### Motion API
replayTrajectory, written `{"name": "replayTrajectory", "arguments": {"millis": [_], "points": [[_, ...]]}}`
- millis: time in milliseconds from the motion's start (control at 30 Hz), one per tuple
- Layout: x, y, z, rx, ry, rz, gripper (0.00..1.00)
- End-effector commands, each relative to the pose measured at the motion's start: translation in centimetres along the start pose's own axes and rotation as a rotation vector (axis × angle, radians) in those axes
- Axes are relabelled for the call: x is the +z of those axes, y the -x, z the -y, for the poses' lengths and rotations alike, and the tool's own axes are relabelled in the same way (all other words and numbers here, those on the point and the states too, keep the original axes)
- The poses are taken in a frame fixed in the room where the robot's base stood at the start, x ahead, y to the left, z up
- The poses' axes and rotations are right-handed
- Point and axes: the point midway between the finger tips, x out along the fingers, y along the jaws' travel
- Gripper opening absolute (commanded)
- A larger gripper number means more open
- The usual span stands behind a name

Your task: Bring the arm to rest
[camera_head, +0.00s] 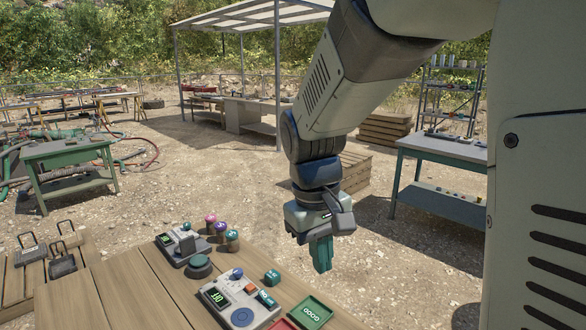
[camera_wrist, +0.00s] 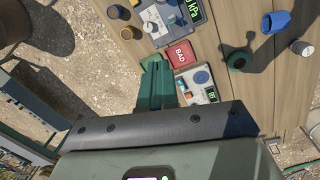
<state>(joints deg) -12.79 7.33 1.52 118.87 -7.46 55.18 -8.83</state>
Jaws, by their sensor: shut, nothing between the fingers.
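My arm reaches down from the upper right in the head view. My gripper (camera_head: 322,266) hangs with its green fingers pointing down, to the right of the wooden table (camera_head: 125,285). The fingers are closed together and nothing shows between them. In the wrist view the closed fingers (camera_wrist: 157,88) appear close to a red tray marked BAD (camera_wrist: 181,54) and a grey device with a blue button (camera_wrist: 200,78). How high the fingertips are above the table level is hard to tell.
The table bears a device with a display (camera_head: 240,300), a green tray marked GOOD (camera_head: 311,312), a second device (camera_head: 182,245) and several small knobbed pieces. A green-framed bench (camera_head: 445,148) stands behind on the right. Bare gravel lies between.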

Motion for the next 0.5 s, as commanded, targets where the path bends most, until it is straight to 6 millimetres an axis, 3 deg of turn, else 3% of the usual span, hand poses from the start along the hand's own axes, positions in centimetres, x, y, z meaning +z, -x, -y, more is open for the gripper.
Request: {"name": "replayTrajectory", "arguments": {"millis": [33,200,500], "points": [[1.5,1.7,-0.4,0.005,-0.042,-0.046,0.00],[6.2,5.6,-0.9,0.012,-0.168,-0.178,0.00],[14.1,9.0,-0.2,0.018,-0.371,-0.402,0.00]]}}
